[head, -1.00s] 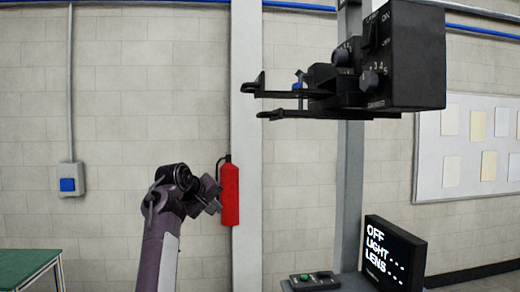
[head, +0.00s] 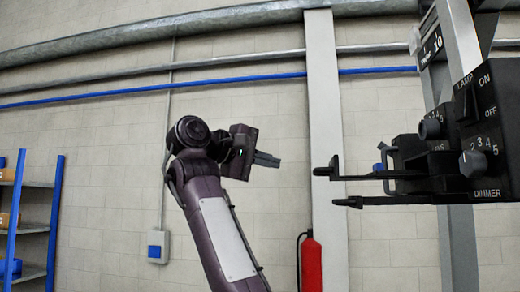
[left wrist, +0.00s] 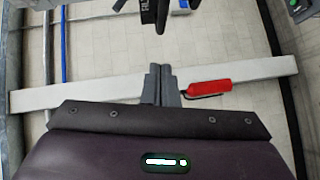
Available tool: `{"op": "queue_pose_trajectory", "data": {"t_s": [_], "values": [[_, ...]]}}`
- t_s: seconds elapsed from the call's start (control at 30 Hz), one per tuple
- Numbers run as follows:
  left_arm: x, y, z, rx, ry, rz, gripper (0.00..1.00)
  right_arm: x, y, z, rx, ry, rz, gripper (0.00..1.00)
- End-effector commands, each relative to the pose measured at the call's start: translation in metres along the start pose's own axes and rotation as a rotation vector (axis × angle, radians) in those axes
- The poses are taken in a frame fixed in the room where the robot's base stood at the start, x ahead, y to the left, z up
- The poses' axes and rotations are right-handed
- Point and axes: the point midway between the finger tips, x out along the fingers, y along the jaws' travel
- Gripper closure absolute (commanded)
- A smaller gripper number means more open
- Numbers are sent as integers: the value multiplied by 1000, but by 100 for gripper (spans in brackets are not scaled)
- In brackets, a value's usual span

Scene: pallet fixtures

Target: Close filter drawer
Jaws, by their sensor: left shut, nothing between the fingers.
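The black enlarger head (head: 480,130) with lamp switch and dimmer knob hangs on its column at the right of the head view. A thin black arm with an upright end tab (head: 335,170) sticks out from it to the left, apparently the filter drawer pulled out. A second, lower black bar (head: 385,201) runs below it. My left gripper (head: 268,159) is shut and empty, left of the tab and slightly higher in the picture, with a visible gap. In the left wrist view its fingers (left wrist: 159,84) are together, below a dark part of the machine (left wrist: 155,14). My right gripper is out of view.
A red fire extinguisher (head: 311,264) hangs by a pale wall pillar (head: 327,120). A blue-framed shelf (head: 53,215) stands at the far left. Pipes cross the wall above. The space between my left gripper and the tab looks clear.

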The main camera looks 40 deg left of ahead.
Motion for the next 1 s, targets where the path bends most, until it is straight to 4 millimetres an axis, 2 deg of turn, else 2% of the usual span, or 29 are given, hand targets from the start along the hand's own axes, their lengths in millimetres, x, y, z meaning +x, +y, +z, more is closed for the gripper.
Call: {"op": "queue_pose_trajectory", "data": {"t_s": [0.03, 0.2, 0.33, 0.57, 1.0], "values": [[13, 5, 0, -1, -3, -5, 100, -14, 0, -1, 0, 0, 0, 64], [46, 5, 1, 1, -3, -3, 100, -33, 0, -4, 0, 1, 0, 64], [59, 3, 17, 0, -2, -1, 100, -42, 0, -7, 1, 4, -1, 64], [69, 1, 28, 1, 0, 1, 100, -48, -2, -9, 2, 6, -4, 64], [70, 0, 32, 2, 0, 0, 100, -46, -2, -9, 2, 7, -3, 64]]}}
